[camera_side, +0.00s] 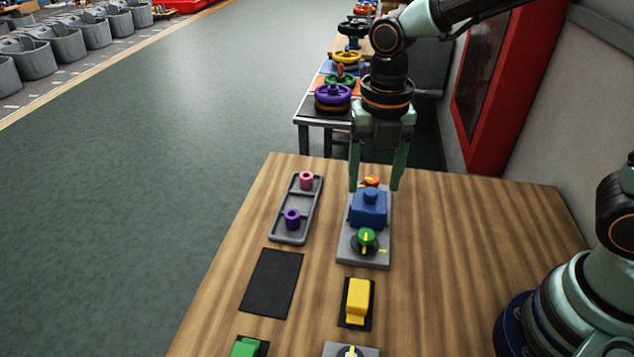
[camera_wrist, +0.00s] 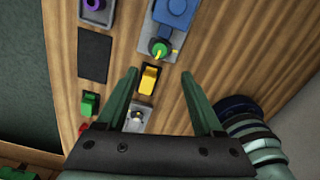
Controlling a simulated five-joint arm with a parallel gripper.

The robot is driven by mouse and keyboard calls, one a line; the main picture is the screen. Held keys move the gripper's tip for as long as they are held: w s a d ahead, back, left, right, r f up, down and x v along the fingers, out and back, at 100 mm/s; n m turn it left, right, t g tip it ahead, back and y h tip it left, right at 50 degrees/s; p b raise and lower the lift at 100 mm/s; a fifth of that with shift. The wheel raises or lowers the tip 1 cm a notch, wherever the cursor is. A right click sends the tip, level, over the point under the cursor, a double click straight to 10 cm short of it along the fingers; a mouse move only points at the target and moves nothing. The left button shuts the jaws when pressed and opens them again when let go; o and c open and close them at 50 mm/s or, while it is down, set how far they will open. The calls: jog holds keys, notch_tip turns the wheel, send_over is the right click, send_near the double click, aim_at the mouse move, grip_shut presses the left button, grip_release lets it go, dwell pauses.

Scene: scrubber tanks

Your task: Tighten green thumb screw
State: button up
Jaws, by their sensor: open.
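The green thumb screw (camera_side: 366,240) stands on a black round base at the near end of a grey plate (camera_side: 378,261), with a yellow mark on it. It also shows in the wrist view (camera_wrist: 158,48), ahead of my fingertips and between their lines. A blue block (camera_side: 368,208) sits beside it on the same plate. An orange knob (camera_side: 371,182) is at the plate's far end. My gripper (camera_side: 375,188) is open and empty, pointing down above the table, apart from the screw. It also shows in the wrist view (camera_wrist: 160,72), fingers spread wide.
A grey tray (camera_side: 277,235) holds a pink ring (camera_side: 306,180) and a purple ring (camera_side: 292,218). A black pad (camera_side: 271,283), a yellow block (camera_side: 358,300) and a green block (camera_side: 246,347) are nearer. Another table with coloured handwheels (camera_side: 332,96) stands behind.

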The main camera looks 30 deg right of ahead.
aim_at(366, 234)
notch_tip(366, 234, down, 12)
dwell(0.6)
grip_shut()
